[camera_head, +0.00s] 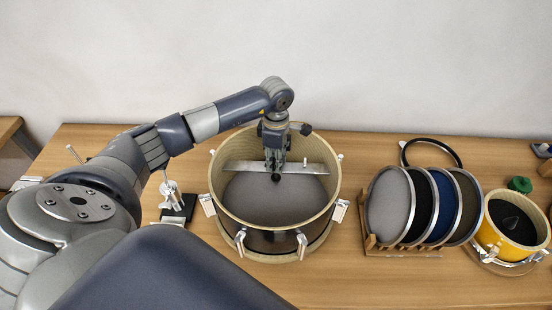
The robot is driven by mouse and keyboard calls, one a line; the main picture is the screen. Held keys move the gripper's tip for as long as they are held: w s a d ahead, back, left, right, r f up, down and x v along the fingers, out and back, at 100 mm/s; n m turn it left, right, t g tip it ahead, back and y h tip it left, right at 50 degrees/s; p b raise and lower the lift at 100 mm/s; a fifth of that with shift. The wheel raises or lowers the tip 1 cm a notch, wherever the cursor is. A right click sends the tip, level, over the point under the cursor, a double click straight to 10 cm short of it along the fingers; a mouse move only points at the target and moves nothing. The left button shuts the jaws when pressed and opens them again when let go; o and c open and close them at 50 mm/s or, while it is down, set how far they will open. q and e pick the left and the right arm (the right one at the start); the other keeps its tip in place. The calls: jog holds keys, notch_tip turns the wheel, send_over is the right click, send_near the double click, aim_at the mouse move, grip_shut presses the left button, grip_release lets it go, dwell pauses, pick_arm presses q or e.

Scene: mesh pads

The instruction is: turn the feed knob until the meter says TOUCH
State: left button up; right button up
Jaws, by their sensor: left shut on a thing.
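A round drum-like frame (215,185) with a pale wooden rim and grey mesh (285,208) inside stands on the table. A flat metal bar (240,167) lies across it. My left gripper (275,166) points down at the middle of the bar, shut on what appears to be the feed knob there; the fingers hide most of it. A small black round part (276,177) shows just below the fingertips. I cannot make out a meter face or any reading. My right gripper is not in view.
A small stand on a black base (180,209) is left of the drum. To the right are a wooden rack (372,240) of round mesh pads, a black ring (431,141), a yellow drum (510,240) and a green object (520,184). Table is clear in front of the rack.

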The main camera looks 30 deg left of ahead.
pick_arm(q)
jog(key=shift+f+m+b, duration=0.15)
jog(key=shift+m+b, duration=0.25)
jog(key=shift+b, duration=0.3)
jog(key=m+b, duration=0.4)
jog(key=b, duration=0.1)
jog(key=shift+w, duration=0.1)
jog(key=shift+m+b, duration=1.5)
jog(key=shift+r, duration=0.2)
jog(key=o, duration=0.8)
